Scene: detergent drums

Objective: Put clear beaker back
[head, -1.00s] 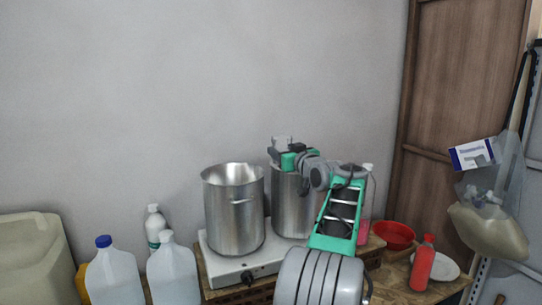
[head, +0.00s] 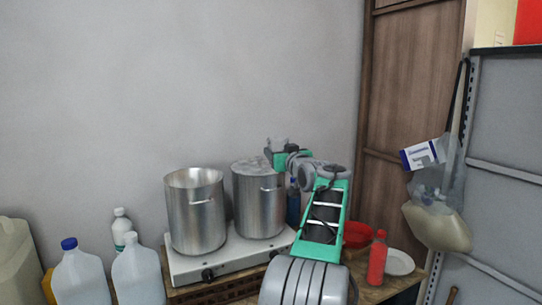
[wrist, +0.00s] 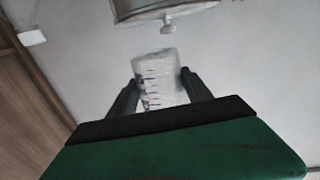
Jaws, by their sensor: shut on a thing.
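The clear beaker (wrist: 158,78) shows in the wrist view as a pale, see-through cup with dark marks on its side. My gripper (wrist: 156,88) is shut on it, with one dark finger on each side. In the head view my gripper (head: 273,153) is up beside the upper right of the right steel pot, with the beaker (head: 278,142) small and faint at its end. Whether the beaker overlaps the pot's rim or is only in front of it, I cannot tell.
Two steel pots, a left one (head: 196,215) and a right one (head: 258,205), stand on a white hot plate (head: 205,263). A blue bottle (head: 293,203), red bowl (head: 357,235), red bottle (head: 377,258) and white plate (head: 399,262) are to the right. White jugs (head: 138,275) stand at left.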

